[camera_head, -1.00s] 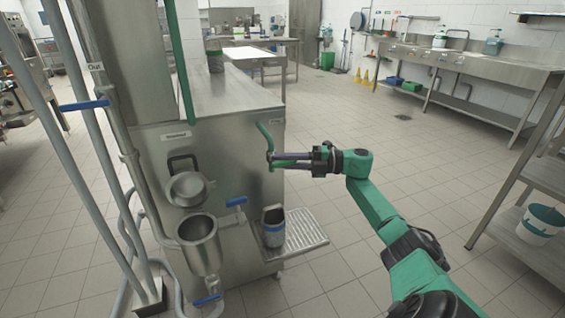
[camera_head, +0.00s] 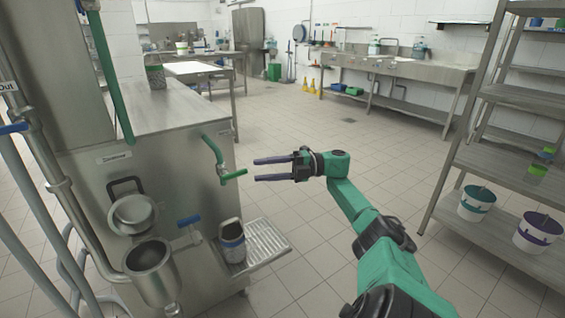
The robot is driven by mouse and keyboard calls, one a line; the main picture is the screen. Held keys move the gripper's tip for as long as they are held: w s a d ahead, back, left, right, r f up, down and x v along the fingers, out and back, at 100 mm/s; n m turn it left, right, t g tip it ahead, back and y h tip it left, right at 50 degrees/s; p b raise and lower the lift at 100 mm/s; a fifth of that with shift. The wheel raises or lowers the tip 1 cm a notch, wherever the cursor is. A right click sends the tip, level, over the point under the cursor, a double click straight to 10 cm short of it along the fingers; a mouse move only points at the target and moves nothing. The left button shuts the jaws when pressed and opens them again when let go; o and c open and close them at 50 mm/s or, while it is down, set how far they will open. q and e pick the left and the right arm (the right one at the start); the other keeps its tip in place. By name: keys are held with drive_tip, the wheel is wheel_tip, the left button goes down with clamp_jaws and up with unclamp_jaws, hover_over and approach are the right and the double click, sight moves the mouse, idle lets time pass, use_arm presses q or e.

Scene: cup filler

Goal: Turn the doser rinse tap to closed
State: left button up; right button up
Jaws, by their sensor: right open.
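A tap with a green lever handle (camera_head: 233,174) and a green pipe (camera_head: 211,147) is on the side of the steel machine (camera_head: 185,190). Its lever sticks out roughly level to the right. No readable label marks it as the doser rinse tap. My right gripper (camera_head: 255,169) is open and empty, its two dark fingers pointing left at the lever. The fingertips are just right of the lever's end, with a small gap in the picture. My left gripper is not in view.
A blue-handled valve (camera_head: 189,220) sits by the steel funnel (camera_head: 150,265). A dark cup (camera_head: 232,241) stands at the drip grate (camera_head: 268,242). Another blue handle (camera_head: 12,128) is at far left. A shelf rack (camera_head: 500,220) with buckets stands right. Open floor lies between.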

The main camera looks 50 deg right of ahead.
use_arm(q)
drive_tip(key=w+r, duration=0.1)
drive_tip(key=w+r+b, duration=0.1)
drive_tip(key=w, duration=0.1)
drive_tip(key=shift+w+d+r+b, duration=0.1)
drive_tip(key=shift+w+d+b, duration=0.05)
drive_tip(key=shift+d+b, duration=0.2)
use_arm(e)
drive_tip(key=v, duration=0.6)
